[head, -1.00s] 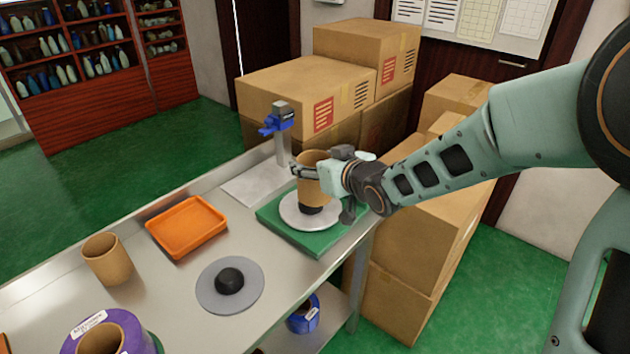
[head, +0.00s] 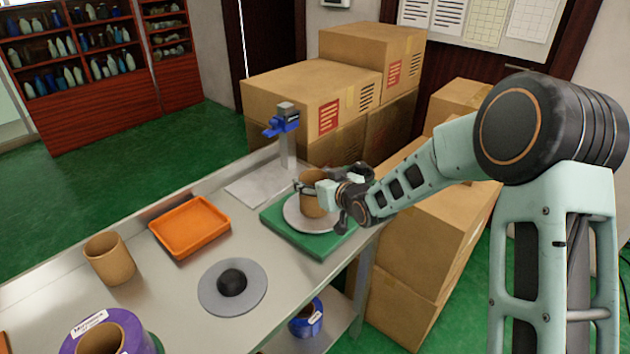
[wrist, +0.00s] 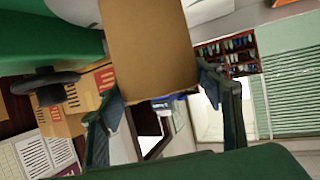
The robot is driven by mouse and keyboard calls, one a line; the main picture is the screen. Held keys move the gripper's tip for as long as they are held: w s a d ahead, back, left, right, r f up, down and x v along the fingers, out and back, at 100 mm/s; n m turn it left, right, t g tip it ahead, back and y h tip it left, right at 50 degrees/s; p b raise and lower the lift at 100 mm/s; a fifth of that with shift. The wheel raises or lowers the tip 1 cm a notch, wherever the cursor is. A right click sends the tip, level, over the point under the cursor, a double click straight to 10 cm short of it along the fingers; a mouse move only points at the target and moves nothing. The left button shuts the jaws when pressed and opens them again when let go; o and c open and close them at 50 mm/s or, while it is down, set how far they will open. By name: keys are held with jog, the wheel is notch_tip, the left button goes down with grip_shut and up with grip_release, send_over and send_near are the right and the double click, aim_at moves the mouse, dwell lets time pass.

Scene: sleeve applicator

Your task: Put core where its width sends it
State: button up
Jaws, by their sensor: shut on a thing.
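A brown cardboard core (head: 315,200) stands upright over the white disc (head: 292,222) on the green base (head: 328,243) at the table's far right corner. Its lower end appears to be down at the disc, and the black hub there is hidden. My gripper (head: 316,187) is shut on this core from the right. In the wrist view the core (wrist: 150,50) fills the space between the two fingers. A second cardboard core (head: 109,259) stands alone on the table at left. A grey disc (head: 212,293) with a black hub (head: 232,283) lies nearer the front, empty.
An orange tray (head: 190,227) lies empty on the table. A grey post with a blue head (head: 284,122) stands behind the green base. A purple roll (head: 130,342) is at the front left. Cardboard boxes (head: 310,95) are stacked behind and right of the table. A blue roll (head: 306,318) sits below.

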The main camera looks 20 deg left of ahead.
jog(key=shift+f, duration=0.15)
jog(key=o, duration=1.3)
jog(key=shift+r, duration=0.3)
jog(key=v, duration=1.2)
jog(key=shift+p, duration=0.35)
jog(key=shift+f, duration=0.15)
